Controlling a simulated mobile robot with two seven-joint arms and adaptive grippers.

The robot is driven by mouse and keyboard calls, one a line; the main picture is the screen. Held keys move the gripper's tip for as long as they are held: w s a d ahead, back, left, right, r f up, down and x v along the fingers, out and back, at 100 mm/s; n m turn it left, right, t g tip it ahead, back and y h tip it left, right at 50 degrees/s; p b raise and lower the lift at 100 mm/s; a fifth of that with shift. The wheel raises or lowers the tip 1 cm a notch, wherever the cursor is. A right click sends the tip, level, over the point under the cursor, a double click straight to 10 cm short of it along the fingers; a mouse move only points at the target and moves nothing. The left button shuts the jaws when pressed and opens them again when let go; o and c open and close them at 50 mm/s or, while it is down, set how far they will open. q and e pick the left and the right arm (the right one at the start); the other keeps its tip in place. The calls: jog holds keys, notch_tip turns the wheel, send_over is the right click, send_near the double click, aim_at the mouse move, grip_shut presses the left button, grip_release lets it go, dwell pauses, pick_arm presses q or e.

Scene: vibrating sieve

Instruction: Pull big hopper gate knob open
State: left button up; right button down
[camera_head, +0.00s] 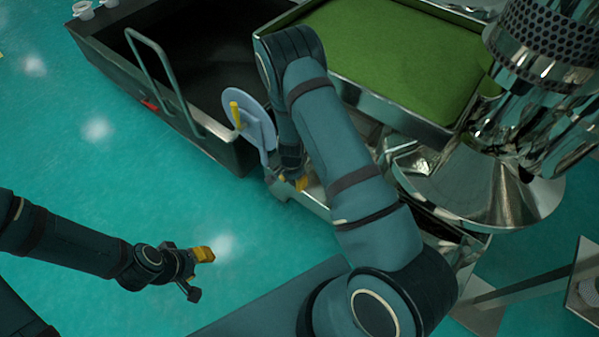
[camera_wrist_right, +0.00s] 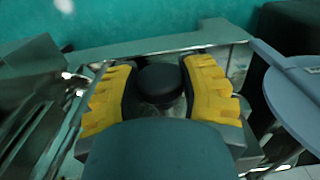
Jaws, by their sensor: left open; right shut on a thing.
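The gate knob (camera_wrist_right: 160,80) is round and black. In the right wrist view it sits between the two yellow finger pads of my right gripper (camera_wrist_right: 161,97), which is shut on it. In the head view my right gripper (camera_head: 290,180) is low beside the metal frame under the green-filled tray, and the knob is hidden there by the gripper and arm. My left gripper (camera_head: 200,272) has a yellow pad, is open and empty, and hangs over bare floor at the lower left, far from the knob.
A metal tray of green material (camera_head: 435,132) stands at the top. A dark cart (camera_head: 105,65) with a handle is at the upper left. A grey disc with a yellow handle (camera_head: 258,122) stands close beside my right gripper. Shiny machine parts (camera_head: 490,190) fill the right. Floor at left is clear.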

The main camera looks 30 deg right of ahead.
jog(key=shift+c, duration=2.1)
grip_release()
jog(key=shift+r, duration=0.1)
notch_tip(320, 180, up, 12)
jog(key=shift+f, duration=0.1)
